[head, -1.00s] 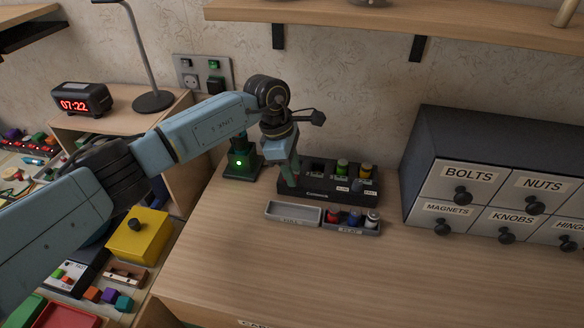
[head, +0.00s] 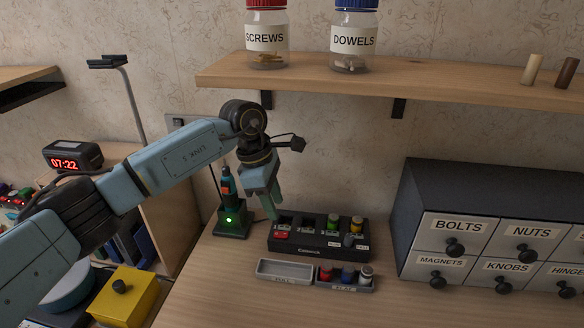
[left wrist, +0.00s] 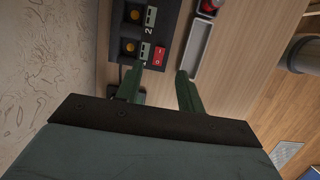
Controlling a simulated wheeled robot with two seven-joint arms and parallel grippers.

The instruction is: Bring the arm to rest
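My left arm (head: 180,160) reaches in from the left. Its gripper (head: 272,212) points down just above the left end of a black charger (head: 318,242) on the wooden bench. In the left wrist view the gripper (left wrist: 157,85) has its two green fingers apart with nothing between them. The charger's red switch (left wrist: 160,57) lies beyond the fingertips in that view. The charger's right slots hold a green-topped cell (head: 332,222) and a yellow-topped cell (head: 357,225); the left slots look empty. My right gripper is not in view.
A grey two-part tray (head: 285,272) lies in front of the charger, left part empty, several cells at right. A small screwdriver stands in a green-lit stand (head: 232,222) close left of the gripper. A drawer cabinet (head: 420,200) stands right; a shelf (head: 400,82) hangs above.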

